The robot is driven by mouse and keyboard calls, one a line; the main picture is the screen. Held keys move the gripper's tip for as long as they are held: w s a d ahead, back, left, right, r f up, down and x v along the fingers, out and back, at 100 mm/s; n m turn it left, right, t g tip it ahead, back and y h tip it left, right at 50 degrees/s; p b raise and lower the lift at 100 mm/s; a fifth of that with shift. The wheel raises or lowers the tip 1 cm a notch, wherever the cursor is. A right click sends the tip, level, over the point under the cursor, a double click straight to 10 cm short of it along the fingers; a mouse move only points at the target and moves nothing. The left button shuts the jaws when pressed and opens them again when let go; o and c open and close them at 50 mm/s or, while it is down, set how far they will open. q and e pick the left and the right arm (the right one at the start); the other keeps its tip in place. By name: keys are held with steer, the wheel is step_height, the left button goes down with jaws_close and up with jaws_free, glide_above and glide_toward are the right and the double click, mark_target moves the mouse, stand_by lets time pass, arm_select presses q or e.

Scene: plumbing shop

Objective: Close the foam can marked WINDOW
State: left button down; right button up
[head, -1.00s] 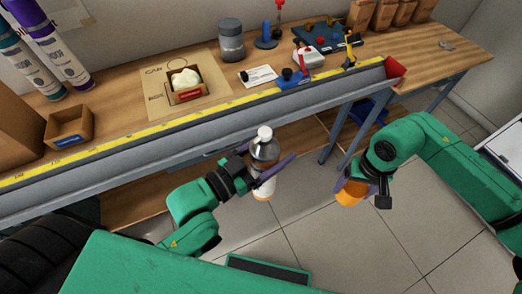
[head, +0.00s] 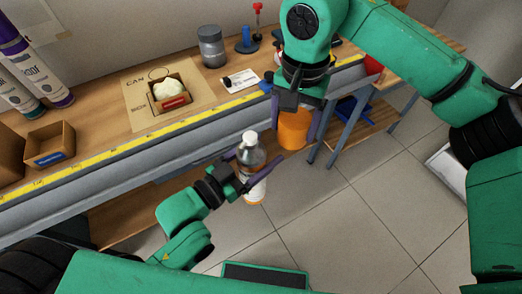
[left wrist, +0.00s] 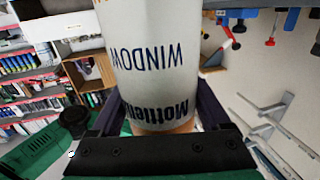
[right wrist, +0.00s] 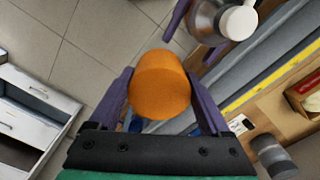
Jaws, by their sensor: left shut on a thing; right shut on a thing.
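The foam can (head: 252,172) is held upright by my left gripper (head: 247,184), in front of the bench. It has a clear-grey shoulder and a white nozzle on top, bare of any cap. In the left wrist view the can (left wrist: 150,60) shows the word WINDOW, upside down. My right gripper (head: 295,122) is shut on an orange cap (head: 294,130), to the right of the can and apart from it. In the right wrist view the orange cap (right wrist: 159,84) sits between the fingers, and the can's white nozzle (right wrist: 238,22) shows at the upper right.
The bench (head: 105,103) runs behind the can, with a yellow tape (head: 150,138) along its edge. On it stand a box with a cream lump (head: 170,92), a grey jar (head: 211,47) and tall foam cans (head: 30,70) at left. Floor lies clear in front.

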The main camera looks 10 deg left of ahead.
step_height(320, 180, up, 8)
steer(key=m, duration=0.1)
glide_above(248, 137)
steer(key=w+d, duration=0.2)
steer(key=d, duration=0.1)
steer(key=shift+s+a+r+m, duration=0.25)
steer(key=shift+a+r, duration=0.15)
steer(key=shift+a, duration=0.05)
steer(key=shift+s+a+r+m, duration=0.25)
steer(key=shift+a+r, duration=0.15)
steer(key=shift+a, duration=0.05)
steer(key=shift+s+a+f+m, duration=0.6)
steer(key=shift+a+m, duration=0.1)
steer(key=shift+m, duration=0.2)
steer(key=shift+w+d+f, duration=0.1)
steer(key=shift+w+f, duration=0.1)
steer(key=shift+f, duration=2)
steer(key=shift+s, duration=0.15)
